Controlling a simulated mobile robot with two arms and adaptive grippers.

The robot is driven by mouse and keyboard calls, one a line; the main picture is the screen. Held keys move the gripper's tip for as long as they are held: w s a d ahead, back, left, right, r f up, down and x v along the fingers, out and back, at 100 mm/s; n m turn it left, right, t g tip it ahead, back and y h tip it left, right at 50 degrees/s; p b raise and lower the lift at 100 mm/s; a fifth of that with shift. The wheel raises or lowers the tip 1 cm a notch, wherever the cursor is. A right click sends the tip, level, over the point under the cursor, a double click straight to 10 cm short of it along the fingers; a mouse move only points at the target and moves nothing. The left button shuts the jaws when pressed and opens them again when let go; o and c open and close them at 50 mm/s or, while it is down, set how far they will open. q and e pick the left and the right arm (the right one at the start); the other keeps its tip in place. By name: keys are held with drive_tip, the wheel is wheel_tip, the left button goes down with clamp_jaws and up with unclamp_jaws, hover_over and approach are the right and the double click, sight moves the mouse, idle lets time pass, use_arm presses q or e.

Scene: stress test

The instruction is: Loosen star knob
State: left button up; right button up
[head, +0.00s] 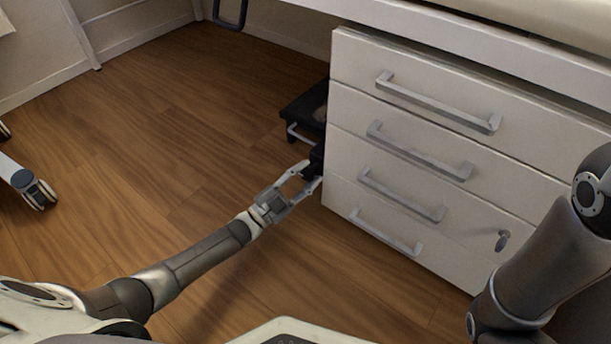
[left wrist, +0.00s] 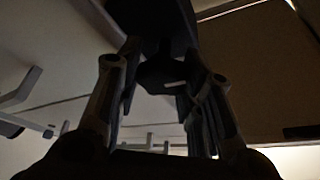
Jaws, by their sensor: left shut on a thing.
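My left gripper (head: 309,178) reaches low to the left side of the white drawer cabinet. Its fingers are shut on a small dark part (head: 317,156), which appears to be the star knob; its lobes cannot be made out. In the left wrist view, the fingers (left wrist: 160,95) stand on both sides of the dark knob (left wrist: 161,73), below a larger dark body. That view is very dim, so the exact contact is hard to see. My right arm shows at the right edge of the head view, but its gripper is out of the picture.
The white drawer cabinet (head: 445,160) stands close to the right of my left gripper, with several protruding handles and a key (head: 502,240). A black object (head: 304,108) stands behind its left edge. A desk top (head: 470,30) overhangs. Wooden floor (head: 170,130) is open at left.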

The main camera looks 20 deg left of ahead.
use_arm(q)
drive_tip(key=shift+f+n, duration=0.1)
drive_tip(key=shift+n, duration=0.3)
drive_tip(key=o, duration=1)
drive_tip(key=shift+o, duration=0.2)
drive_tip(key=v, duration=1.2)
